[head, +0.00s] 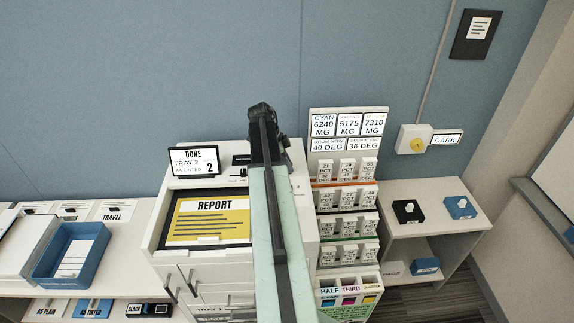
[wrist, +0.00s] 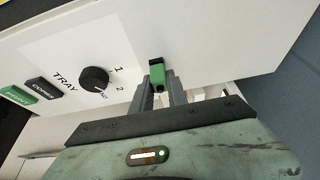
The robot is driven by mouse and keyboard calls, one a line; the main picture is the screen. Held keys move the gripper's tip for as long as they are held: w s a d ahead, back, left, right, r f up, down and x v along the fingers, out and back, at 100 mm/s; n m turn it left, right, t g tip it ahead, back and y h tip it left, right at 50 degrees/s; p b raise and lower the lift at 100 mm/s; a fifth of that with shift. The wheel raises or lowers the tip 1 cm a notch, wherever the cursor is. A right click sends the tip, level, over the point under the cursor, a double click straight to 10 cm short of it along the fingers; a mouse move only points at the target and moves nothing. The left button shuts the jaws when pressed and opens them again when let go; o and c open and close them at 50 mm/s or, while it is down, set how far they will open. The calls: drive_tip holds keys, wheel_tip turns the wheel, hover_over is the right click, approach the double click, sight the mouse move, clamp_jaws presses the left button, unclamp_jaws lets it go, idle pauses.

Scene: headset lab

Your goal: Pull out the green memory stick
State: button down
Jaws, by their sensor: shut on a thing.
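The green memory stick (wrist: 158,74) shows in the wrist view between the two fingers of my gripper (wrist: 160,90). My gripper is shut on it. The far end of the stick is at the white panel of the printer (wrist: 215,40); I cannot tell how deep it sits. In the head view my gripper (head: 262,118) is over the back right of the printer (head: 300,185), and my arm hides the stick there.
A black knob (wrist: 94,79) marked TRAY and the green (wrist: 16,95) and dark (wrist: 43,89) buttons are left of the stick. A rack of labelled cartridges (head: 345,200) stands right of the printer, close to my arm.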

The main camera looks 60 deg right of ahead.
wheel_tip(320, 180, up, 7)
drive_tip(key=p, duration=0.6)
drive_tip(key=shift+f+p, duration=0.15)
drive_tip(key=shift+p, duration=0.15)
drive_tip(key=shift+f, duration=0.1)
